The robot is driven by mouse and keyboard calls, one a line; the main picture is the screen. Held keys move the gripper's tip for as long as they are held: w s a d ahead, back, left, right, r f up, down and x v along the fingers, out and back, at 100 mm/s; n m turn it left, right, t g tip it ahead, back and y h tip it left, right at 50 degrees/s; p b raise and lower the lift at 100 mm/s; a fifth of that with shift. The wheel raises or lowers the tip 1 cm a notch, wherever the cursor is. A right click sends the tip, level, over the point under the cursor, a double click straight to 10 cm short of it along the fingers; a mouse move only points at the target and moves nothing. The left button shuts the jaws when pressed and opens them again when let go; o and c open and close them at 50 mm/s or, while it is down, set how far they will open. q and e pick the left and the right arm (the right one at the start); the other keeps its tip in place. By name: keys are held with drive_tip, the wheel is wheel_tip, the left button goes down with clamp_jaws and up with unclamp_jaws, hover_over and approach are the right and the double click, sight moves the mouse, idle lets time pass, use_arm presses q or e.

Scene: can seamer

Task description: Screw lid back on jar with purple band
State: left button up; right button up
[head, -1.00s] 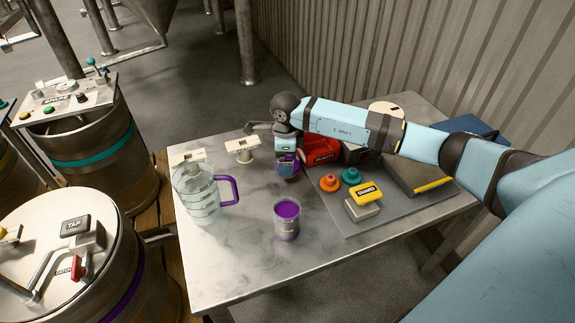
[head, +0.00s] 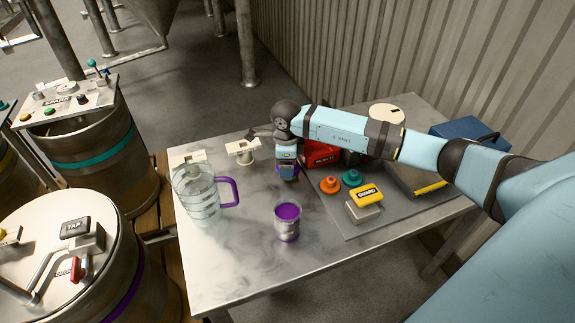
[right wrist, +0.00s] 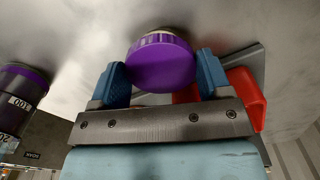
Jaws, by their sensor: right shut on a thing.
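My right gripper (head: 287,174) is over the middle of the steel table in the head view. In the right wrist view its blue fingers (right wrist: 165,78) are on either side of a ribbed purple lid (right wrist: 162,60), shut on it. A pale rim shows behind the lid; I cannot tell what it belongs to. In the head view the gripper mostly hides the lid. A small clear vessel with purple at its top (head: 287,221) stands nearer the front, apart from the gripper. A marked vessel with a purple band (right wrist: 20,98) shows at the left of the right wrist view. My left gripper is not in view.
A clear jug with a purple handle (head: 203,198) stands at left. Behind are white stands (head: 241,151). To the right are a red box (head: 320,153), orange (head: 330,184) and teal (head: 351,177) pieces, and a yellow-topped block (head: 366,197) on a grey mat. The table's front is clear.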

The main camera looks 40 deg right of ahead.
drive_tip(key=shift+r, duration=0.1)
wheel_tip(320, 180, up, 20)
drive_tip(key=p, duration=0.1)
drive_tip(key=shift+p, duration=0.4)
drive_tip(key=a+f+n, duration=0.3)
drive_tip(key=a+n, duration=0.3)
drive_tip(key=n, duration=0.6)
drive_tip(key=s+a+f+n, duration=0.1)
drive_tip(key=a+n, duration=0.5)
drive_tip(key=n, duration=0.7)
drive_tip(key=shift+a+f, duration=0.25)
drive_tip(key=shift+f, duration=0.65)
